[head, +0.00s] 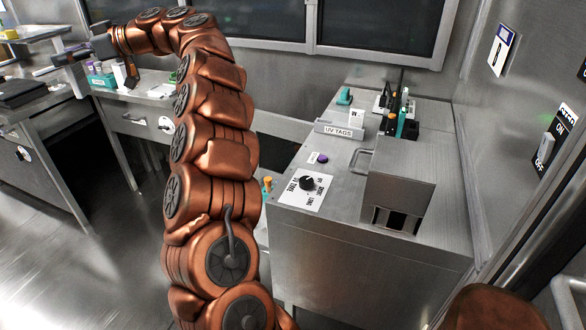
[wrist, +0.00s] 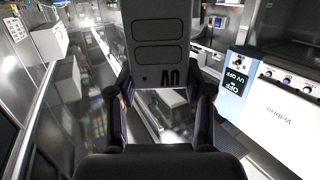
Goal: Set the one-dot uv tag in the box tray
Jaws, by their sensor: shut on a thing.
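My gripper (wrist: 160,110) is shut on a dark grey uv tag (wrist: 158,45). The tag stands upright between the fingers and shows two rounded panels, one small dot and upside-down "UV" lettering. In the head view my arm reaches to the upper left, and my gripper (head: 62,58) is small at the left counter; the tag cannot be made out there. A holder labelled "UV TAGS" (head: 338,131) sits on the metal console at the right. I cannot tell which thing is the box tray.
The left counter holds a teal box (head: 102,80), a white bottle (head: 119,75) and a black flat case (head: 22,92). Open floor (head: 75,270) lies at lower left.

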